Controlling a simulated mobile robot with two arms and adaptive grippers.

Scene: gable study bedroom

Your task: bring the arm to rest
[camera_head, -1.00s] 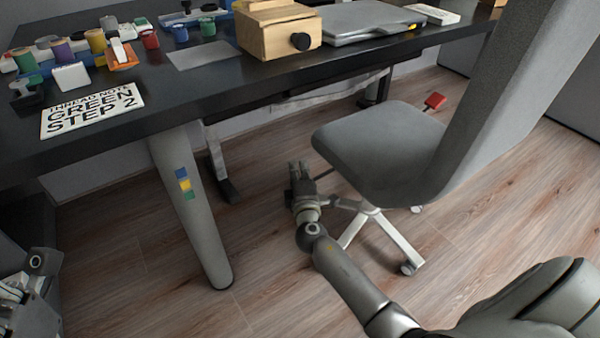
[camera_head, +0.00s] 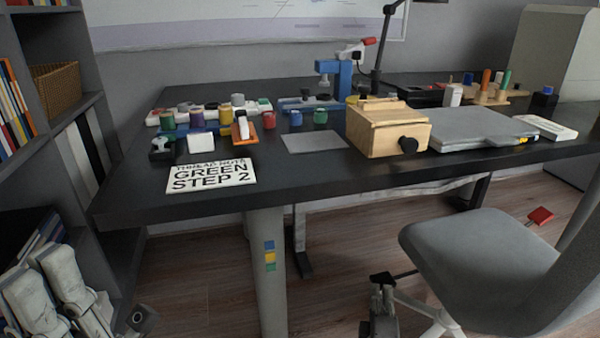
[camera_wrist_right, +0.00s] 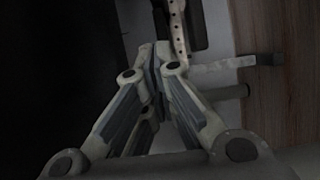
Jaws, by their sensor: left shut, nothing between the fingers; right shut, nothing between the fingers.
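My right gripper (camera_head: 381,300) is low under the desk front, beside the chair base and above the floor. In the right wrist view its fingers (camera_wrist_right: 158,58) meet at the tips with nothing between them. My left gripper (camera_head: 48,275) is at the lower left edge of the head view, in front of the shelf. It is shut and empty, partly cut off by the frame.
A grey chair (camera_head: 480,265) stands close right of my right gripper. The black desk (camera_head: 130,200) spans the middle, with a grey leg (camera_head: 267,290) below. A bookshelf (camera_head: 85,110) stands left.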

